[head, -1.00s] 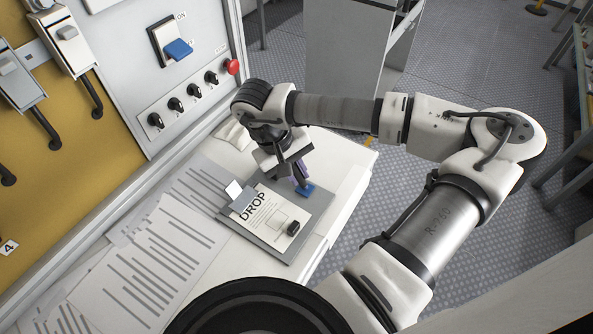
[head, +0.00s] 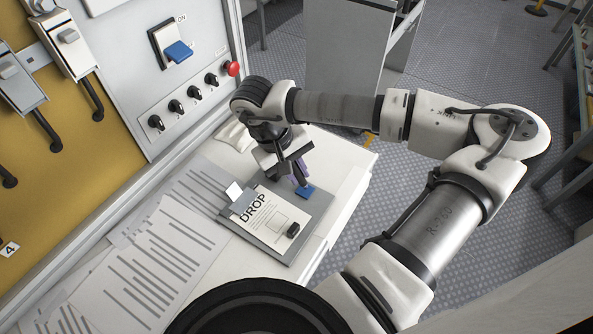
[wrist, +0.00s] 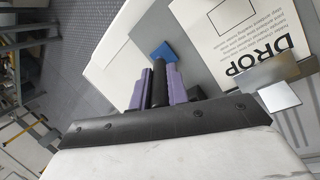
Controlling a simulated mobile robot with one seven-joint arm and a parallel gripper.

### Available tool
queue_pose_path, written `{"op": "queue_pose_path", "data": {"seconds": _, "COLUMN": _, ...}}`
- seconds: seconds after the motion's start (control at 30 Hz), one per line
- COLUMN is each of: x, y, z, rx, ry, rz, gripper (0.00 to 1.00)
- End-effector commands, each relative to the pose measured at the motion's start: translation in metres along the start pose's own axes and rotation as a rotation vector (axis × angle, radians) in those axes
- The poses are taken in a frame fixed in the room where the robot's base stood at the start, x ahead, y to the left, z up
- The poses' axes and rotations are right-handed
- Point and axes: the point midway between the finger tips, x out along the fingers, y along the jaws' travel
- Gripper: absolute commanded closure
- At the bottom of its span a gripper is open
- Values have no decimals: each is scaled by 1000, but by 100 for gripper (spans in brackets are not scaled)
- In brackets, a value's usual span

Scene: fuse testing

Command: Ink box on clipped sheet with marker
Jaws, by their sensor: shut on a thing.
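My gripper (head: 298,174) is shut on a dark marker (wrist: 159,82), held between its purple fingers in the wrist view. It hangs over the far right part of the grey clipboard (head: 314,205). A white sheet (head: 262,232) headed DROP lies on the clipboard under a metal clip (head: 242,200). It carries a printed box outline (wrist: 232,16), which also shows on the sheet in the head view (head: 280,216). The marker is beside the sheet, apart from the outline.
A small black object (head: 293,230) rests at the sheet's near right corner. Loose printed papers (head: 150,262) cover the white table to the left. The panel (head: 195,75) with switches, knobs and a red button rises behind. The table's right edge (head: 352,190) is close to my gripper.

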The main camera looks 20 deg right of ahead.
Motion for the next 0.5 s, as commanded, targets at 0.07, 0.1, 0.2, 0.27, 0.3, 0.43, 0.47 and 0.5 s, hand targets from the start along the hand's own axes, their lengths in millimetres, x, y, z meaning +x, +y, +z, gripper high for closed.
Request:
{"op": "queue_pose_path", "data": {"seconds": 0.07, "x": -9, "y": 3, "z": 2, "rx": 0, "ry": 1, "rz": 1, "gripper": 100}}
{"op": "queue_pose_path", "data": {"seconds": 0.1, "x": -12, "y": 4, "z": 2, "rx": 1, "ry": 1, "rz": 2, "gripper": 100}}
{"op": "queue_pose_path", "data": {"seconds": 0.2, "x": -20, "y": 7, "z": 3, "rx": 1, "ry": 2, "rz": 2, "gripper": 100}}
{"op": "queue_pose_path", "data": {"seconds": 0.27, "x": -25, "y": 8, "z": 4, "rx": 1, "ry": 1, "rz": 2, "gripper": 100}}
{"op": "queue_pose_path", "data": {"seconds": 0.3, "x": -28, "y": 9, "z": 5, "rx": 1, "ry": 1, "rz": 2, "gripper": 100}}
{"op": "queue_pose_path", "data": {"seconds": 0.43, "x": -38, "y": 12, "z": 7, "rx": 1, "ry": 2, "rz": 3, "gripper": 100}}
{"op": "queue_pose_path", "data": {"seconds": 0.47, "x": -40, "y": 13, "z": 7, "rx": 2, "ry": 2, "rz": 3, "gripper": 100}}
{"op": "queue_pose_path", "data": {"seconds": 0.5, "x": -43, "y": 14, "z": 8, "rx": 2, "ry": 2, "rz": 3, "gripper": 100}}
